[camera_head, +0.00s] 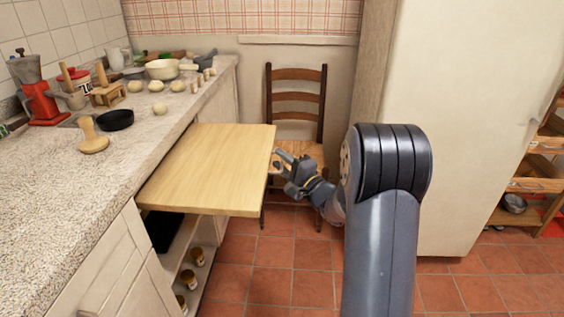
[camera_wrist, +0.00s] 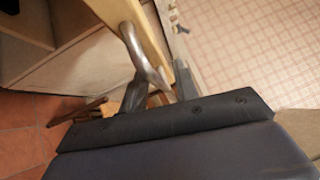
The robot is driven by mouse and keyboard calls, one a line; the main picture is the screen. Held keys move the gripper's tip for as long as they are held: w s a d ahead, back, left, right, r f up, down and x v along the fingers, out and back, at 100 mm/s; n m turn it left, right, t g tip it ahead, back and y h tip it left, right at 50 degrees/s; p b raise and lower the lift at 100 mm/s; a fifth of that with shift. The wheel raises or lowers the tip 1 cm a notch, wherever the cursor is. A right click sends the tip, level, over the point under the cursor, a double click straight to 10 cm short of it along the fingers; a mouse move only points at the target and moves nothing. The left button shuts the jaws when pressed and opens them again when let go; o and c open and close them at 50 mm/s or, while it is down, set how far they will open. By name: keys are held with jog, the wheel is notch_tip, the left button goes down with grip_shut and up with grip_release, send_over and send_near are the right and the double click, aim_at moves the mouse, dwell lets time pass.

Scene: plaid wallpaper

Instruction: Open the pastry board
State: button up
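The pastry board (camera_head: 213,167) is a pale wooden slab. It sticks far out from under the counter, level, over the open floor in the head view. In the wrist view, its edge (camera_wrist: 118,12) runs along the top, with a curved metal handle (camera_wrist: 146,58) on it. My gripper (camera_head: 284,164) is at the board's front edge. In the wrist view, my gripper's dark fingers (camera_wrist: 160,88) are around the handle. Whether they press on it is not clear.
The stone counter (camera_head: 60,205) on the left holds dough balls, a pan and a red grinder. A wooden chair (camera_head: 296,100) stands behind the board. A large cream fridge-like cabinet (camera_head: 465,120) is on the right. Below the board is an open shelf with jars (camera_head: 190,280).

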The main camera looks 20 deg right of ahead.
jog(key=p+v, duration=0.1)
jog(key=v, duration=0.9)
jog(key=shift+s, duration=0.4)
jog(key=shift+d+f, duration=0.1)
jog(key=shift+s+a+b+x, duration=0.15)
jog(key=shift+a+b+x, duration=0.2)
jog(key=shift+x, duration=1.8)
jog(key=shift+s+a+b+x, duration=0.1)
jog(key=shift+a+b+x, duration=0.2)
jog(key=shift+x, duration=1.8)
jog(key=shift+s+a+b+x, duration=0.2)
jog(key=shift+b+x, duration=0.15)
jog(key=shift+x, duration=1.8)
